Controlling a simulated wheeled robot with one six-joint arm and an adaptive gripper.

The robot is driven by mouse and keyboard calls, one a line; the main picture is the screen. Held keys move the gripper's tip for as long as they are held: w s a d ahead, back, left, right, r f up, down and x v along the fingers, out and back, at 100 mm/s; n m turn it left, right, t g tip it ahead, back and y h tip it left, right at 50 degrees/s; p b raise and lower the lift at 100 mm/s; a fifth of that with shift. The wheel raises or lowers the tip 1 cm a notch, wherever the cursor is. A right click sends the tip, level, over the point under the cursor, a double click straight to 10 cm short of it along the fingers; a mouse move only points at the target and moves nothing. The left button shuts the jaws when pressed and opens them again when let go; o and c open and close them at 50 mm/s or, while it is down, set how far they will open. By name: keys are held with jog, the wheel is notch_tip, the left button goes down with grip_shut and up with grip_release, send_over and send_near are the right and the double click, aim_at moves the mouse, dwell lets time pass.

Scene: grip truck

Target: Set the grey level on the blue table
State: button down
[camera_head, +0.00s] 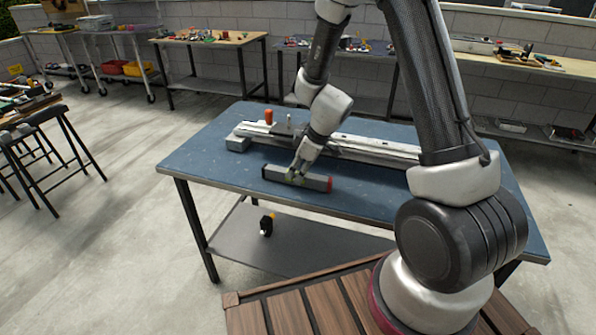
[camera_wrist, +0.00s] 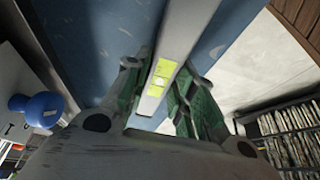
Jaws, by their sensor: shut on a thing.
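The grey level (camera_head: 314,181) is a long bar with a dark left end and a red right end. It lies along the front part of the blue table (camera_head: 225,170), at or just above its top; I cannot tell whether it touches. My gripper (camera_head: 297,176) is shut around the level near its middle. In the wrist view the level (camera_wrist: 185,40) runs between the green fingers of my gripper (camera_wrist: 160,98), with its yellow-green vial beside them. The blue tabletop (camera_wrist: 95,40) shows to the left of the level and a strip of it to the right.
The lower shelf (camera_head: 250,240) holds a small black and yellow object (camera_head: 266,225). The table's left front top is clear. Stools (camera_head: 50,140) stand far left.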

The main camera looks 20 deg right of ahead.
jog(key=c, duration=1.2)
grip_release()
jog(key=shift+f, duration=0.15)
jog(key=s+d+r+m, duration=0.1)
jog(key=s+d+r, duration=0.25)
jog(key=r, duration=0.45)
jog(key=s+d+r+m+h, duration=0.1)
jog(key=s+d+r+m, duration=0.1)
jog(key=s+r, duration=0.45)
jog(key=s+d+r+m, duration=0.1)
jog(key=s+d+r, duration=0.2)
jog(key=r, duration=0.6)
jog(key=shift+s+d+r+m+t+h, duration=0.35)
jog(key=shift+s+d+r+m, duration=0.7)
jog(key=shift+s, duration=1.2)
jog(key=shift+s+d+r+m+t+h, duration=0.1)
jog(key=shift+s+d+r+m+h, duration=0.7)
jog(key=shift+s, duration=1.5)
jog(key=shift+s+d+r+m+t+h, duration=0.25)
jog(key=shift+s+d+r+m, duration=1)
jog(key=shift+s, duration=1)
jog(key=shift+d+f+m, duration=0.1)
jog(key=shift+f+m, duration=0.15)
jog(key=shift+m, duration=0.05)
